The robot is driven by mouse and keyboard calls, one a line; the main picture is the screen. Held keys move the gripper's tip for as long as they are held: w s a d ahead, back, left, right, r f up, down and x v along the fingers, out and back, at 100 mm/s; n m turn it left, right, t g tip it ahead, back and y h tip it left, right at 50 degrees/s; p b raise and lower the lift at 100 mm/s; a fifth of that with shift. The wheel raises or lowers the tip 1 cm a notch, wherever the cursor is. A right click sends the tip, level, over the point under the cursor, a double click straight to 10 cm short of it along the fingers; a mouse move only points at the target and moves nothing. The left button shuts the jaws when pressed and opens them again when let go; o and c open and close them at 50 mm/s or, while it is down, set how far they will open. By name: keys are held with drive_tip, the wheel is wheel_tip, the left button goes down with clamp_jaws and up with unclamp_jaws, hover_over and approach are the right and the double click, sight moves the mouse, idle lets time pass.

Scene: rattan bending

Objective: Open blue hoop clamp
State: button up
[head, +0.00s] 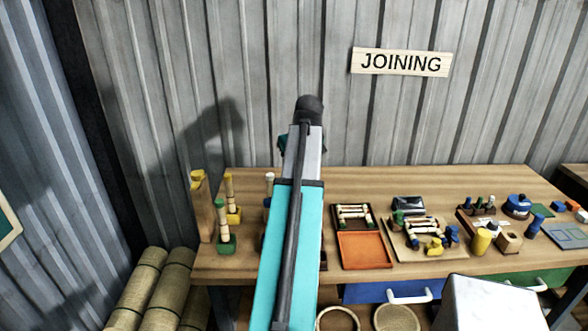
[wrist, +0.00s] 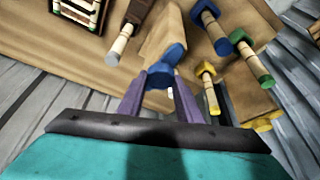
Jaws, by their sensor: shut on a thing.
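In the wrist view, my gripper (wrist: 160,88) has its two purple fingers on either side of a blue piece (wrist: 166,68), which I take to be the blue hoop clamp's movable part. The fingers are shut on it. It sits at the end of a pale wooden block (wrist: 158,34) on the bench. The fingers and the near edge of my gripper hide part of the clamp, so I cannot tell how far open it is. In the head view my arm hides both the gripper and this clamp.
In the head view, an orange tray (head: 364,250) and several small parts cover the bench's right side.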

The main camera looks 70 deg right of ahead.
idle(0.4)
drive_tip(key=o, duration=1)
drive_tip(key=shift+o, duration=0.2)
drive_tip(key=shift+s+r, duration=0.1)
drive_tip(key=shift+r, duration=0.05)
drive_tip(key=b+v, duration=0.3)
drive_tip(key=v, duration=1)
drive_tip(key=shift+r, duration=0.3)
wheel_tip(320, 180, up, 10)
drive_tip(key=p, duration=0.9)
